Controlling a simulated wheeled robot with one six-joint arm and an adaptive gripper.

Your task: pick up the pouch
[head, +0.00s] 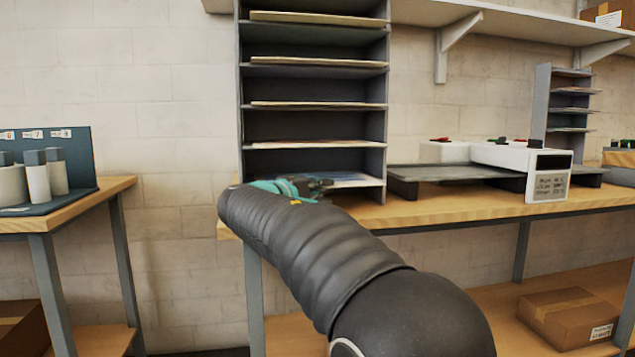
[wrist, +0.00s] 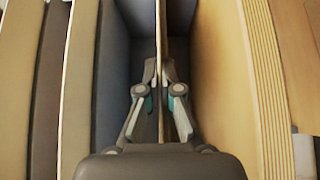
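The pouch (head: 352,180) is a thin, pale sheet in the lowest compartment of the grey shelf rack, its right part showing past my gripper in the head view. In the wrist view the pouch (wrist: 161,35) is seen edge-on as a thin upright strip between my fingers. My gripper (head: 316,185) is at the front of that compartment, partly hidden behind my arm. In the wrist view my gripper's (wrist: 160,72) fingertips are close together, one on each side of the pouch, and look closed on it. Exact contact is hard to see.
The grey rack (head: 382,120) has several shelves with sheets above my gripper. A white laminator (head: 520,157) with dark trays stands to the right on the wooden bench (head: 470,207). A second table (head: 90,205) with cylinders is at the left. A gap separates the tables.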

